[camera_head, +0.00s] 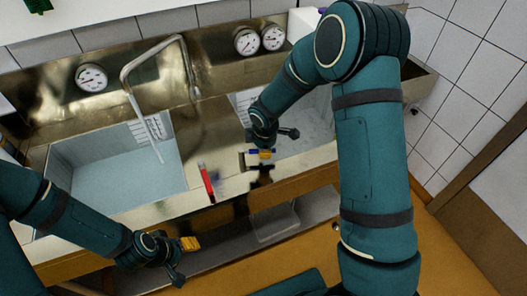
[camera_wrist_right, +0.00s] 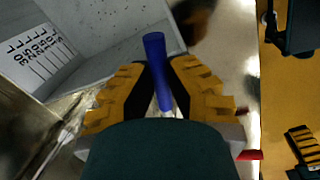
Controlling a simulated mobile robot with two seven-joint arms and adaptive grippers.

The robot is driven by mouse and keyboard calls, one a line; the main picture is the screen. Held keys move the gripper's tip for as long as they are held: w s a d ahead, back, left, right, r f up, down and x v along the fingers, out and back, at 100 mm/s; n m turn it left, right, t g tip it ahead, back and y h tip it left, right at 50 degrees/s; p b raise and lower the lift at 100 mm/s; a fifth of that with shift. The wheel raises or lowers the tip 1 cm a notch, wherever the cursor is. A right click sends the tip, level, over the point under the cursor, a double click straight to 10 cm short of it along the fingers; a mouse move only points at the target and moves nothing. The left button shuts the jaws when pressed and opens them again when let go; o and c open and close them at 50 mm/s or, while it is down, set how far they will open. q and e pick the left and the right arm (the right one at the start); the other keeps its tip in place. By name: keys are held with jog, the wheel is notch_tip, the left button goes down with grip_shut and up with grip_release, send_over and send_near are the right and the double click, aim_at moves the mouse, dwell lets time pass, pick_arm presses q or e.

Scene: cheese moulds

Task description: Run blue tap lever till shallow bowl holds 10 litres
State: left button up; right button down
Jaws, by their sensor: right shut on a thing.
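The blue tap lever (camera_wrist_right: 157,70) stands upright between the yellow-padded fingers of my right gripper (camera_wrist_right: 160,90) in the right wrist view. The right gripper is shut on it, and both show at the counter's front in the head view (camera_head: 262,154). A right basin (camera_head: 310,115) is partly hidden by my right arm. I cannot tell which is the shallow bowl. My left gripper (camera_head: 185,258) is low in front of the counter, its opening unclear.
A red lever (camera_head: 207,183) stands on the counter front between the basins. Round gauges (camera_head: 91,77) (camera_head: 259,39) are on the back panel. A litre scale (camera_wrist_right: 42,55) is on a basin wall, its level unreadable. A lower shelf (camera_head: 290,220) runs below the counter.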

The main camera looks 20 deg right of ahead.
jog(key=shift+w+d+f+n+p, duration=0.15)
jog(key=shift+w+n, duration=0.1)
jog(key=shift+n, duration=0.2)
jog(key=shift+w+d+n+p, duration=0.1)
jog(key=shift+w+n+p, duration=0.1)
jog(key=shift+n, duration=0.25)
jog(key=c, duration=0.9)
grip_release()
jog(key=shift+w, duration=0.2)
notch_tip(320, 180, up, 12)
jog(key=s, duration=0.2)
jog(key=shift+s+a, duration=0.15)
jog(key=shift+a, duration=0.05)
jog(key=shift+f, duration=0.1)
